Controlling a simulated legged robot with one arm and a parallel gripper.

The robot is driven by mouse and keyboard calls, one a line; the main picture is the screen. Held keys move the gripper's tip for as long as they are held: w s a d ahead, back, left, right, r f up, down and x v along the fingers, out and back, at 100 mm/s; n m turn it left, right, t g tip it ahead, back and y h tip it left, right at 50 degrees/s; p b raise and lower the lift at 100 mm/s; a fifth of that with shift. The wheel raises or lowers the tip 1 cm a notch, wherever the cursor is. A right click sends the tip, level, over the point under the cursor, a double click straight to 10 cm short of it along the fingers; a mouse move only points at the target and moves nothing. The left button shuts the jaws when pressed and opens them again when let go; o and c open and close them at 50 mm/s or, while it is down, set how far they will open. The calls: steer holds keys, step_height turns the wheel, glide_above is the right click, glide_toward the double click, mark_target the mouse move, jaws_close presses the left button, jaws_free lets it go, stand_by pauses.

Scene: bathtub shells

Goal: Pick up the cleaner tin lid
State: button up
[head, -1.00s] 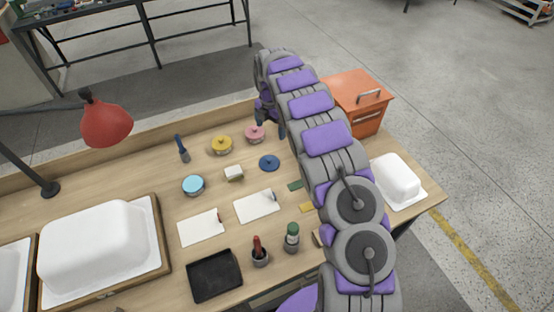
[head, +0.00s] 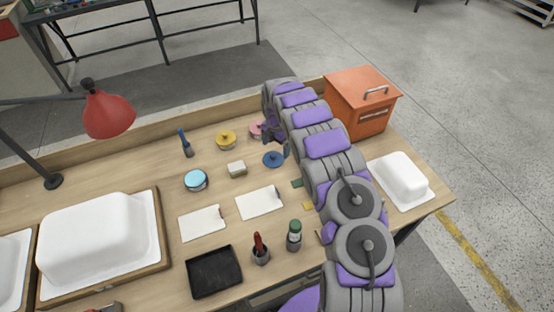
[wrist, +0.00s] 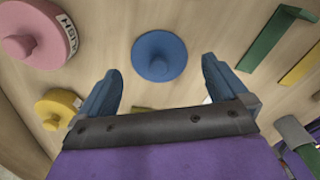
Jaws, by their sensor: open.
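A round blue lid (head: 273,160) with a central knob lies flat on the bench, apart from the tins; I take it for the cleaner tin lid. In the wrist view the lid (wrist: 172,66) shows ahead, centred between the fingertips. My gripper (wrist: 161,65) is open and empty, with one blue finger on each side of the lid's outline. I cannot tell its exact height above it. In the head view my gripper (head: 276,138) is just behind the lid, partly hidden by my arm. A light blue tin (head: 196,181) without a knobbed top stands to the left.
A pink knobbed tin (wrist: 36,38) and a yellow knobbed tin (head: 226,141) stand near the lid. Green (wrist: 268,38) and yellow (wrist: 300,63) angled pieces lie to the right. An orange box (head: 360,103) stands behind my arm.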

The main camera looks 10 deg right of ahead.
mark_target(273, 155)
steer(key=a+f, duration=0.1)
steer(key=f+b, duration=0.1)
steer(key=f, duration=0.1)
steer(key=a+f, duration=0.1)
steer(key=shift+s+a+f, duration=0.2)
steer(key=shift+a+f, duration=0.1)
steer(key=shift+a, duration=0.05)
steer(key=shift+s+d+f, duration=0.1)
steer(key=shift+d, duration=1.15)
steer(key=shift+c, duration=1)
steer(key=shift+s+a+f, duration=0.1)
steer(key=shift+a, duration=0.65)
steer(key=c, duration=0.7)
steer(key=shift+d, duration=0.15)
